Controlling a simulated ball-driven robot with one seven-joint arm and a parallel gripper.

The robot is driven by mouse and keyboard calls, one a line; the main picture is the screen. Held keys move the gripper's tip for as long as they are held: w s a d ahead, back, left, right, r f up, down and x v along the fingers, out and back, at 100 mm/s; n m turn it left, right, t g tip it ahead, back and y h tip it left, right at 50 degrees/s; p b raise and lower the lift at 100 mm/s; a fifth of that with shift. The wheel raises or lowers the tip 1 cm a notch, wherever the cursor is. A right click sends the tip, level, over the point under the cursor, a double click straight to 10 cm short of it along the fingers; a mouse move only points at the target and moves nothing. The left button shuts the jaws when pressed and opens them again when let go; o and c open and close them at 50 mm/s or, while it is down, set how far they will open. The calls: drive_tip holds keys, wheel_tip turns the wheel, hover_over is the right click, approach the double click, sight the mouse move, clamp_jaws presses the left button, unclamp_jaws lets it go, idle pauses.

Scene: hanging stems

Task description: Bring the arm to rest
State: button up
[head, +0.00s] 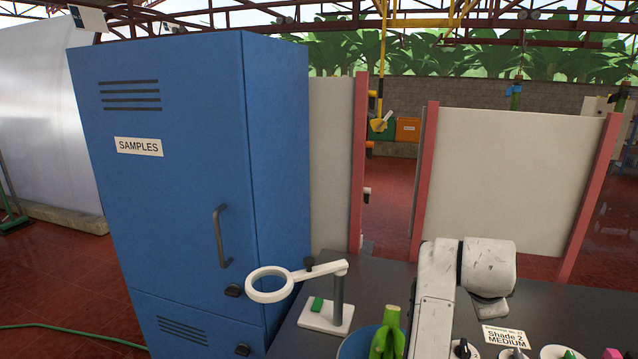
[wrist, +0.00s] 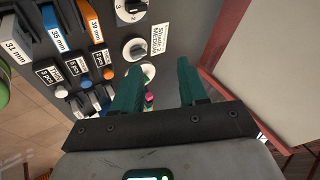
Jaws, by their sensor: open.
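My gripper (wrist: 157,72) shows in the wrist view with its two dark green fingers apart. No object shows held between them. Beyond the fingers is a dark worktop (wrist: 112,62) with labelled tools and dials. In the head view my white, scuffed arm (head: 437,305) rises from the bottom edge over the dark bench, and its upper part bends to the right. The fingers cannot be made out in the head view.
A blue SAMPLES cabinet (head: 170,210) stands left of the bench (head: 385,280). On the bench are a ring magnifier on a stand (head: 337,300), a blue bowl (head: 355,346) with green fruit, and a Shade 2 MEDIUM label (head: 506,337). Pale panels (head: 510,180) with red posts stand behind.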

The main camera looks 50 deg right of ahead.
drive_tip(key=w+a+f+n+t, duration=0.1)
drive_tip(key=w+a+f+n, duration=0.1)
drive_tip(key=w+a+n, duration=0.1)
drive_tip(key=w+a+f+n+t+y, duration=0.1)
drive_tip(key=w+a+f+n, duration=0.1)
drive_tip(key=a+n, duration=0.4)
drive_tip(key=w+a+f+n+t, duration=0.1)
drive_tip(key=w+a+f+n, duration=0.2)
drive_tip(key=n, duration=0.3)
drive_tip(key=shift+w+a+f+t, duration=0.2)
drive_tip(key=shift+a, duration=0.25)
drive_tip(key=shift+w+a+f+t, duration=0.15)
drive_tip(key=shift+a+t, duration=0.05)
drive_tip(key=shift+a, duration=0.25)
drive_tip(key=s+a+f+n+y, duration=0.1)
drive_tip(key=a+f+n+y, duration=0.2)
drive_tip(key=a+f+n, duration=0.55)
drive_tip(key=s+a+f+n+y, duration=0.1)
drive_tip(key=s+a+n+y, duration=0.3)
drive_tip(key=a, duration=0.9)
drive_tip(key=s+d+f+g+b, duration=0.1)
drive_tip(key=s+f+b, duration=0.3)
drive_tip(key=f, duration=0.4)
drive_tip(key=s+f+g+b, duration=0.2)
drive_tip(key=s+f+b, duration=0.2)
drive_tip(key=f+b, duration=0.2)
drive_tip(key=shift+s+d+f+h, duration=0.2)
drive_tip(key=shift+d+f+h, duration=0.2)
drive_tip(key=shift+f, duration=0.55)
